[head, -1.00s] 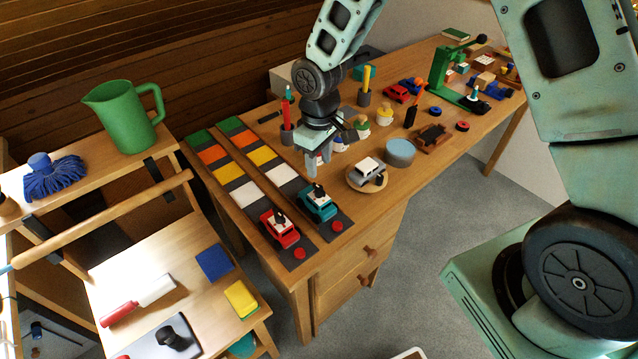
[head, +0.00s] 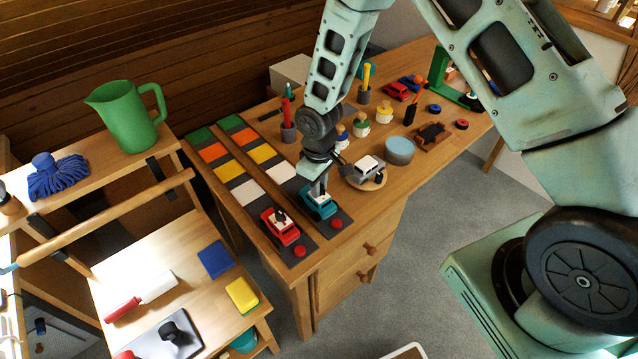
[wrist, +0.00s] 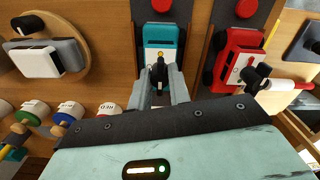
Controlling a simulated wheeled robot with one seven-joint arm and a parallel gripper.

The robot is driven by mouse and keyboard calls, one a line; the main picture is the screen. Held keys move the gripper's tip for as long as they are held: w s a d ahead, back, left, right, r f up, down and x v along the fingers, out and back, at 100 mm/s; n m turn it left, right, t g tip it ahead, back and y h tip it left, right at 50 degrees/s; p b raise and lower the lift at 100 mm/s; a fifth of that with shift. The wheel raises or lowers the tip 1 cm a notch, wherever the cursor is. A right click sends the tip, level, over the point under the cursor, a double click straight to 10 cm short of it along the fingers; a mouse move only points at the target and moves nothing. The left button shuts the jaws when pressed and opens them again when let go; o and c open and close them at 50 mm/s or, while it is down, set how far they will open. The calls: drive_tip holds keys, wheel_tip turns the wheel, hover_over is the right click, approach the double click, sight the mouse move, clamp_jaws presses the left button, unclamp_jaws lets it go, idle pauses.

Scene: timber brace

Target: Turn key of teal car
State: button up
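The teal car (head: 319,207) stands near the front end of the right track on the desk. It also shows in the wrist view (wrist: 162,38), with its black key (wrist: 159,70) sticking up from it. My gripper (head: 318,190) is right above the teal car, pointing down. In the wrist view my gripper (wrist: 161,88) has one finger on each side of the key, with some room between them. The fingers look open, and I cannot tell whether either touches the key. In the head view the gripper hides the key.
A red car (head: 281,227) with its own black key stands close by on the left track. Red buttons (head: 337,224) mark the track ends. A silver car on a round wooden plate (head: 380,185) is just right of the gripper. Jars and a blue-topped tin (head: 400,150) stand behind.

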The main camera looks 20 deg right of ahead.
clamp_jaws()
drive_tip(key=m+b, duration=0.1)
drive_tip(key=m, duration=0.2)
drive_tip(key=shift+m+b, duration=0.35)
drive_tip(key=shift+m, duration=0.05)
drive_tip(key=m+b, duration=0.1)
drive_tip(key=m, duration=0.3)
drive_tip(key=shift+m, duration=0.3)
drive_tip(key=m, duration=0.4)
drive_tip(key=shift+m+p, duration=0.5)
drive_tip(key=shift+m, duration=2.2)
